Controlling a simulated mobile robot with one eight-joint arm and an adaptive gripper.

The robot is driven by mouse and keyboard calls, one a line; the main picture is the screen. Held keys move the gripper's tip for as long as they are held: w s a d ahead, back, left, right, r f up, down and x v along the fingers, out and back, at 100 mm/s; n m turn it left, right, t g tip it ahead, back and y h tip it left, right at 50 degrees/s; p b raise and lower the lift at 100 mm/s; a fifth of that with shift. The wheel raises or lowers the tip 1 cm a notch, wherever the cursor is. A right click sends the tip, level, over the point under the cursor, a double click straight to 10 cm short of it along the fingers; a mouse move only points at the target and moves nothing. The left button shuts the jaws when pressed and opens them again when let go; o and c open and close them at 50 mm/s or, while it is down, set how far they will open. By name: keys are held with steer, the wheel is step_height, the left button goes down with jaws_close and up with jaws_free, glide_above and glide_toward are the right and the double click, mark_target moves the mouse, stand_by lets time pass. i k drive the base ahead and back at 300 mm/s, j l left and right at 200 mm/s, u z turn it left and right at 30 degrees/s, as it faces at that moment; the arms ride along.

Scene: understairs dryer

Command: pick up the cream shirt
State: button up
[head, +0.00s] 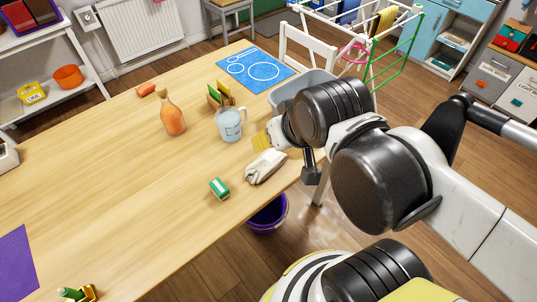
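A cream cloth bundle (265,167), which looks like the cream shirt, lies crumpled on the wooden table (110,190) near its right edge. My arm reaches in from the right. A dark part at its end, which appears to be my gripper (311,172), hangs just right of the bundle, near the table's edge. It looks apart from the bundle. The arm's own links hide much of the gripper, so its fingers cannot be made out.
A green and white block (219,188) lies left of the bundle. A clear jug (230,125), an orange bottle (172,115) and a pale yellow item (262,141) are behind. A grey basin (290,88) is partly hidden by my arm. A purple bucket (268,215) stands on the floor below.

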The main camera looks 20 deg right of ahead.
mark_target(270, 160)
steer(key=k+z, duration=0.35)
steer(key=k+l+z, duration=0.2)
steer(key=z, duration=0.2)
steer(key=k+l+z, duration=0.35)
steer(key=j, duration=0.1)
